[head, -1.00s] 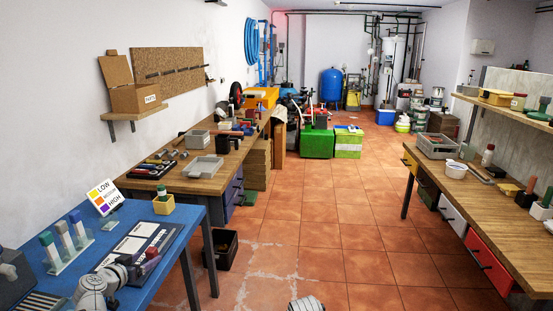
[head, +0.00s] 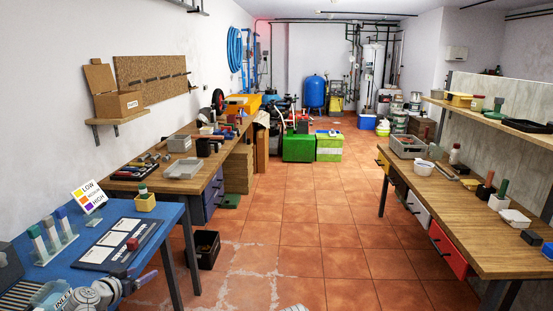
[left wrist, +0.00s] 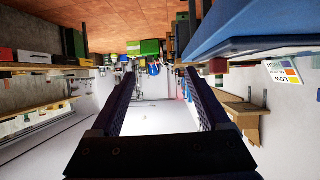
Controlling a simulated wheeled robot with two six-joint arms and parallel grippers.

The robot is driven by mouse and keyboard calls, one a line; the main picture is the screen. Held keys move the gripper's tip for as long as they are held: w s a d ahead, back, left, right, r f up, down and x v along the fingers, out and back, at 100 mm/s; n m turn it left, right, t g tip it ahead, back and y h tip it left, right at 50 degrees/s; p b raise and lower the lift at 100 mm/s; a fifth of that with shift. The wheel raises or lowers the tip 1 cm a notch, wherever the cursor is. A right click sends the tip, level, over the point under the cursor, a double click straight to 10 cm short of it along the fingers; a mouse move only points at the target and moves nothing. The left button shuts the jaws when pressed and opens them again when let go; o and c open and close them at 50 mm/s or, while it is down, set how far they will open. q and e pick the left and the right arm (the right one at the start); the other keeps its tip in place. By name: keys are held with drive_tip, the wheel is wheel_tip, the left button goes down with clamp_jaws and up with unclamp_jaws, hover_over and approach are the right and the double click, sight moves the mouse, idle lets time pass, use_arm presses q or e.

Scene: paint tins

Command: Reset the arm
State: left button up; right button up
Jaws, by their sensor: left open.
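My left arm reaches in at the bottom left of the head view, and its gripper (head: 138,278) is small there, off the front edge of the blue table (head: 178,214). In the left wrist view the two dark fingers of this gripper (left wrist: 160,78) stand wide apart, with nothing between them. That view is upside down and looks out across the room.
Coloured-top blocks (head: 48,235) in a clear holder, a yellow cup (head: 145,202) and a LOW-MEDIUM-HIGH sign (head: 89,196) stand on the blue table. A black bin (head: 205,252) is on the floor beside it. A wooden bench (head: 470,215) runs along the right. The middle floor is clear.

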use_arm(q)
drive_tip(key=s+d+f+m+g+h, duration=0.1)
drive_tip(key=s+d+f+g, duration=0.2)
drive_tip(key=d, duration=0.8)
drive_tip(key=s+d+f+m+g+h, duration=0.2)
drive_tip(key=d+f+g, duration=0.15)
drive_tip(key=d, duration=0.75)
drive_tip(key=s+d+f+g+y, duration=0.2)
drive_tip(key=s+d+f+g, duration=0.25)
drive_tip(key=s+d, duration=0.5)
drive_tip(key=s+d+f+g+y, duration=0.15)
drive_tip(key=s+d+y, duration=0.25)
drive_tip(key=s, duration=0.5)
wheel_tip(320, 180, up, 13)
drive_tip(key=p, duration=1.3)
drive_tip(key=shift+w+a, duration=0.3)
drive_tip(key=shift+w, duration=0.1)
drive_tip(key=shift+g, duration=0.25)
